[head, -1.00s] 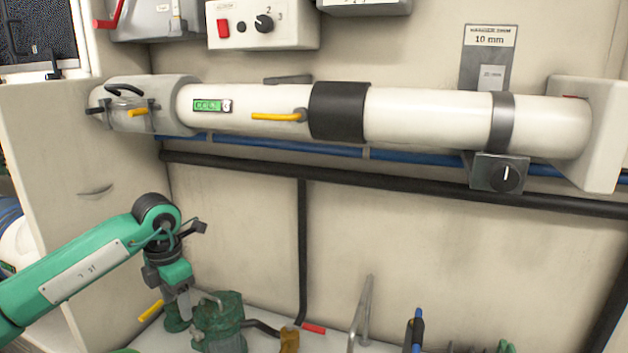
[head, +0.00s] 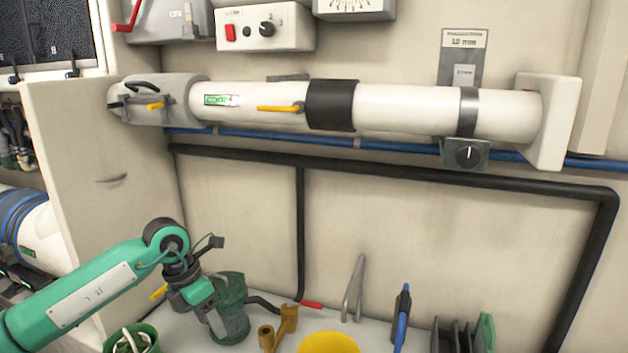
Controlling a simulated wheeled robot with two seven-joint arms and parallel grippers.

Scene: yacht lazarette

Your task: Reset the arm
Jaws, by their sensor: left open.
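My left arm (head: 95,292) is green and reaches in from the lower left, bent down at the wrist. My left gripper (head: 212,318) points down in front of a dark green cylindrical device (head: 231,300) on the white bench. It is open. I see nothing held in it, though the fingertips are small and partly lost against the green device; I cannot tell whether they touch it. My right gripper is not in view.
A white horizontal pipe (head: 405,108) with yellow levers crosses the wall. On the bench are a brass fitting (head: 281,325), a yellow round thing (head: 328,343), a blue-and-black tool (head: 402,318) and a green container (head: 131,340). A partition (head: 105,170) stands left.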

